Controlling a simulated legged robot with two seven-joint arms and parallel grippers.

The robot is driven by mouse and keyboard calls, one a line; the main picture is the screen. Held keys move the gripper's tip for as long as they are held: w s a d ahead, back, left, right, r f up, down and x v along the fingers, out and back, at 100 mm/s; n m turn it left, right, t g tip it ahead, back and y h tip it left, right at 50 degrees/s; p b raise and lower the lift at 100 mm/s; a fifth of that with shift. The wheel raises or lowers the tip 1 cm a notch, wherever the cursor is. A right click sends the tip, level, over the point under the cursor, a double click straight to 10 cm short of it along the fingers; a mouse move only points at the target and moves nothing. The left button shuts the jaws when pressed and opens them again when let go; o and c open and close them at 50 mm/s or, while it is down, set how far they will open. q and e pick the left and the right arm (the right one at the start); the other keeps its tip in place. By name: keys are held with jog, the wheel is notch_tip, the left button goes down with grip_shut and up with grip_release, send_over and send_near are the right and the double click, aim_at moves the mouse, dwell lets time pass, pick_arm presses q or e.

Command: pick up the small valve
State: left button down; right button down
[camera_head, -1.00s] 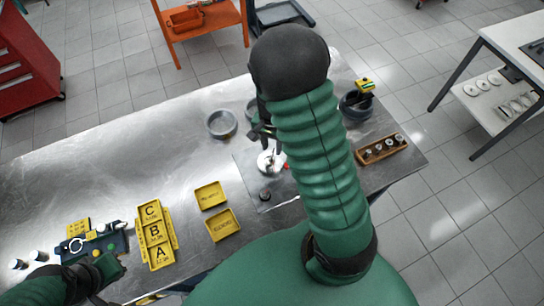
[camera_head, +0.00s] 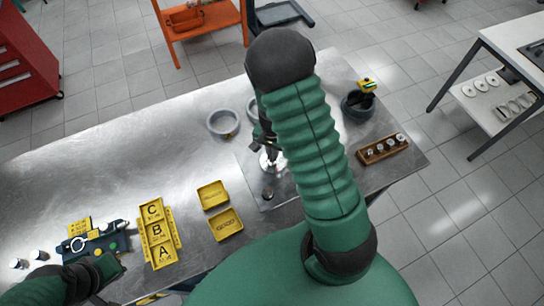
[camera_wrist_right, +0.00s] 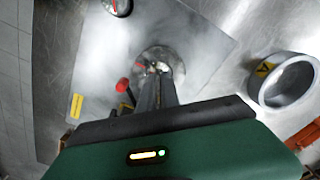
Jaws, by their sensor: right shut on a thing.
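My right gripper (camera_wrist_right: 154,80) is shut over a round shiny metal dish (camera_wrist_right: 177,60), seen in the right wrist view. A small piece, apparently the small valve (camera_wrist_right: 153,66), shows at its fingertips; most of it is hidden. In the head view the right gripper (camera_head: 265,143) is partly covered by my arm, and the dish (camera_head: 268,164) is just below it. My left gripper (camera_head: 112,268) is beside the dark tool tray at the lower left; its fingers are too dark to tell open from shut.
A grey ring-shaped bowl (camera_head: 222,123) stands left of the right gripper. Yellow trays (camera_head: 213,195) and lettered A, B, C bins (camera_head: 156,232) lie at the front. A wooden rack (camera_head: 382,149) is on the right. A red-tipped item (camera_wrist_right: 122,85) is close to the fingers. The table's left middle is clear.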

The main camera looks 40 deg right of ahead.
pick_arm(q)
jog(key=shift+s+d, duration=0.1)
jog(key=shift+d, duration=0.15)
pick_arm(e)
jog(key=shift+d, duration=0.15)
